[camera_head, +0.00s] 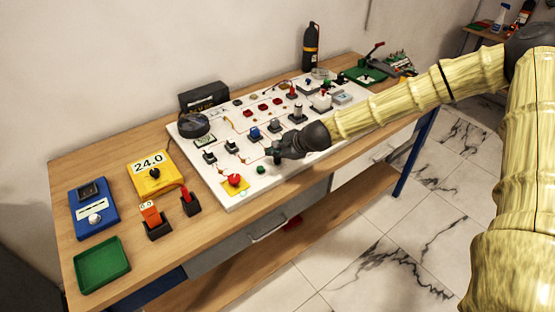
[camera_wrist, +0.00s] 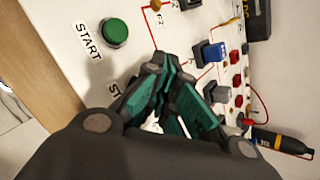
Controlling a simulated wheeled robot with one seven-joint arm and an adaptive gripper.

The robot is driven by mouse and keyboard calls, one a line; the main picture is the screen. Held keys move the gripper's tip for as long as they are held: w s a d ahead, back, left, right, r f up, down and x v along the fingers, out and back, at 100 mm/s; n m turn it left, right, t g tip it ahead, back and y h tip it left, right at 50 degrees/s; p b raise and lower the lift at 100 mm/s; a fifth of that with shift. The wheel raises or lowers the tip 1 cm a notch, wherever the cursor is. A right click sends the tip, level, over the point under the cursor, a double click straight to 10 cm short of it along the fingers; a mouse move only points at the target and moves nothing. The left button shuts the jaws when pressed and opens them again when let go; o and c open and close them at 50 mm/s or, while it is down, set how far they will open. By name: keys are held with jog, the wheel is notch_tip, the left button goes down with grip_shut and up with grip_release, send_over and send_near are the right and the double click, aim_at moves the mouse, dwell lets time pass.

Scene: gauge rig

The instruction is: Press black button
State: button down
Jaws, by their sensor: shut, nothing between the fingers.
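My gripper (camera_head: 275,154) is shut and empty, low over the front edge of the white panel (camera_head: 240,197). In the wrist view its teal-lined fingers (camera_wrist: 158,64) point at the panel beside a label starting "ST", the rest of which they cover. A green button (camera_wrist: 115,32) marked START is left of the fingers; it also shows in the head view (camera_head: 261,169). No black button shows clearly; the panel under and behind the fingers is hidden. I cannot tell whether the fingertips touch the panel.
A red button on a yellow base (camera_head: 235,181) is at the panel's near left corner. A blue switch (camera_head: 255,133) is just beyond my gripper. A yellow meter (camera_head: 154,172) and a green tray (camera_head: 102,264) stand on the wooden table (camera_head: 190,237). A black bottle (camera_head: 310,50) stands behind.

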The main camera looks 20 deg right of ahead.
aim_at(276, 161)
jog(key=shift+f+b, duration=0.45)
jog(key=shift+f, duration=0.1)
dwell(0.6)
jog(key=shift+r, duration=0.2)
jog(key=shift+r+p, duration=0.65)
jog(key=shift+r, duration=0.15)
jog(key=shift+r+p, duration=1.9)
jog(key=shift+r, duration=0.6)
jog(key=shift+f, duration=0.1)
